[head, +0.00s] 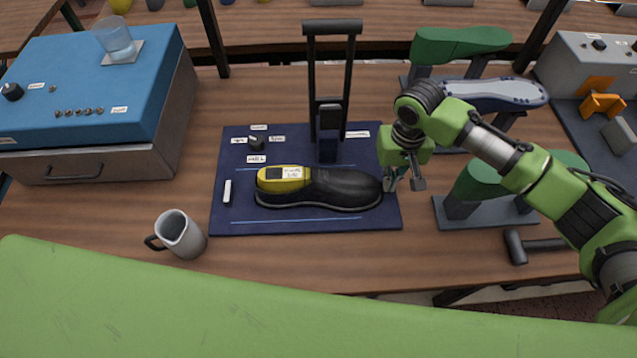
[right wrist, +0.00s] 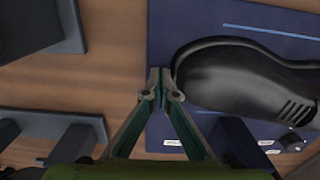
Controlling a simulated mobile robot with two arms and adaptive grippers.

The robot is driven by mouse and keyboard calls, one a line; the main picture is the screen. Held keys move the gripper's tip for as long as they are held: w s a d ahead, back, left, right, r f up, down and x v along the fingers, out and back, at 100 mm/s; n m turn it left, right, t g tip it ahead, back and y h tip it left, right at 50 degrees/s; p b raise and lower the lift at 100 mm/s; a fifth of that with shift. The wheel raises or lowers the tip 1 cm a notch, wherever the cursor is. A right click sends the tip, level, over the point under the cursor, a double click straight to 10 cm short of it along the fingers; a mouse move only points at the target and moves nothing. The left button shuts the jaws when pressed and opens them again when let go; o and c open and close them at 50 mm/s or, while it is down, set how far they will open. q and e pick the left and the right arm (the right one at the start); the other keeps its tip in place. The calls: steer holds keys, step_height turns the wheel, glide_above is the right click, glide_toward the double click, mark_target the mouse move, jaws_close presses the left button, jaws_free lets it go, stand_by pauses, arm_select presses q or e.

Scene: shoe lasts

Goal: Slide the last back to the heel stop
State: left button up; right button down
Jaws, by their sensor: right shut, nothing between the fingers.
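The last (head: 340,190), black at the toe with a yellow heel part (head: 284,179), lies on a dark blue board (head: 305,223), heel to the left. A short white bar (head: 228,191), which looks like the heel stop, is left of the heel with a gap between them. My right gripper (head: 404,185) is beside the toe at the board's right edge. In the right wrist view its fingertips (right wrist: 160,84) are together and empty, right beside the black toe (right wrist: 225,75); I cannot tell whether they touch. My left gripper is out of view.
A black upright frame (head: 327,95) stands behind the last. A grey mug (head: 179,235) stands left of the board, near a blue-topped box (head: 100,75). Green lasts on stands (head: 478,190) and a hammer (head: 517,246) are to the right. Thin blue lines run along the board.

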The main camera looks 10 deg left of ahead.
mark_target(369, 180)
steer(key=shift+s+a+p, duration=0.25)
steer(key=shift+a+p, duration=0.2)
steer(key=shift+a, duration=0.6)
steer(key=shift+s+a+p, duration=0.2)
steer(key=shift+a+p, duration=0.25)
steer(key=shift+a, duration=0.6)
steer(key=shift+s+a+p, duration=0.15)
steer(key=shift+a+p, duration=0.1)
steer(key=shift+a, duration=0.5)
steer(key=shift+s+a+p, duration=0.1)
steer(key=shift+a+p, duration=0.15)
steer(key=shift+a, duration=0.45)
steer(key=shift+d+r+p, duration=0.1)
steer(key=shift+d+p, duration=0.25)
steer(key=shift+p, duration=0.05)
steer(key=shift+w+d+p, duration=0.15)
steer(key=shift+d+p, duration=0.2)
steer(key=shift+d, duration=0.2)
